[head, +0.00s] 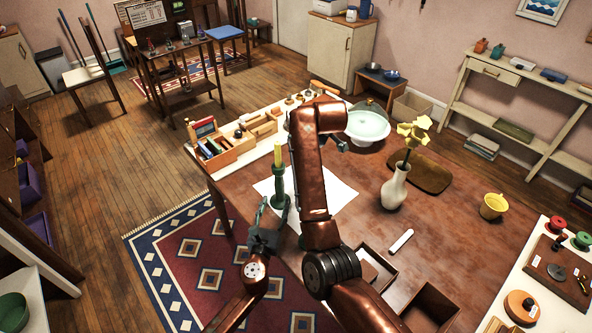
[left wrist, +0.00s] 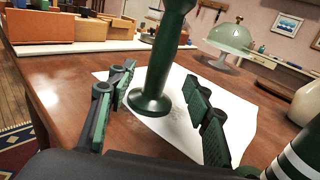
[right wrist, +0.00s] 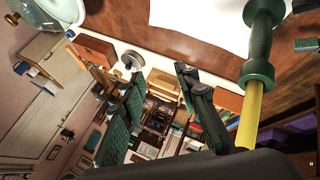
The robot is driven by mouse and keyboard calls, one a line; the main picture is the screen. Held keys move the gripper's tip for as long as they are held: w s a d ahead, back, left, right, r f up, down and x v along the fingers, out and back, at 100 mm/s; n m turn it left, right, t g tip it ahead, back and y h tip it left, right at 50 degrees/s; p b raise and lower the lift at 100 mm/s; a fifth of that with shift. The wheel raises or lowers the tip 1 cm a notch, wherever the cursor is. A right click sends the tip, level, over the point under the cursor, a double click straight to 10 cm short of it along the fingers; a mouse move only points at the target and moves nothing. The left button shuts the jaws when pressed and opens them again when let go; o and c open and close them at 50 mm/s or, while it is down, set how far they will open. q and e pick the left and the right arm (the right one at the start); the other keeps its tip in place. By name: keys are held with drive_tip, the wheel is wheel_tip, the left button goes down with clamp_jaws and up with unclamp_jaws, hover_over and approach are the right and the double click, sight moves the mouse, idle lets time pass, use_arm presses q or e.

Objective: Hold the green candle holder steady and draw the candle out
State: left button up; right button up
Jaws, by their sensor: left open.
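The green candle holder (head: 279,188) stands upright on white paper (head: 335,195) near the table's left edge, with the yellow candle (head: 278,153) in its top. My left gripper (head: 264,220) is low on the near side of the holder. In the left wrist view its open fingers (left wrist: 160,82) lie either side of the holder (left wrist: 152,100), with gaps showing. My right gripper (right wrist: 158,78) is open and empty. The right wrist view, turned over, shows the holder (right wrist: 258,45) and candle (right wrist: 249,115) beside its fingers, not between them.
A white vase with yellow flowers (head: 394,188) and a yellow mug (head: 493,206) stand to the right. A pale green domed dish (head: 367,126) and wooden boxes with books (head: 212,150) line the far edge. Open wooden boxes (head: 428,304) lie at the near side.

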sight(279, 192)
use_arm(q)
drive_tip(key=shift+w+d, duration=0.1)
drive_tip(key=shift+w, duration=0.2)
drive_tip(key=x, duration=0.7)
drive_tip(key=shift+w, duration=0.1)
use_arm(e)
drive_tip(key=s+a+f+m+y, duration=0.2)
drive_tip(key=s+a+m+y, duration=0.2)
drive_tip(key=s, duration=0.8)
drive_tip(key=shift+a+f+m+y, duration=0.15)
drive_tip(key=shift+a+m+y, duration=0.25)
drive_tip(key=shift+a+y, duration=0.35)
drive_tip(key=shift+a, duration=0.1)
use_arm(q)
clamp_jaws()
idle(0.5)
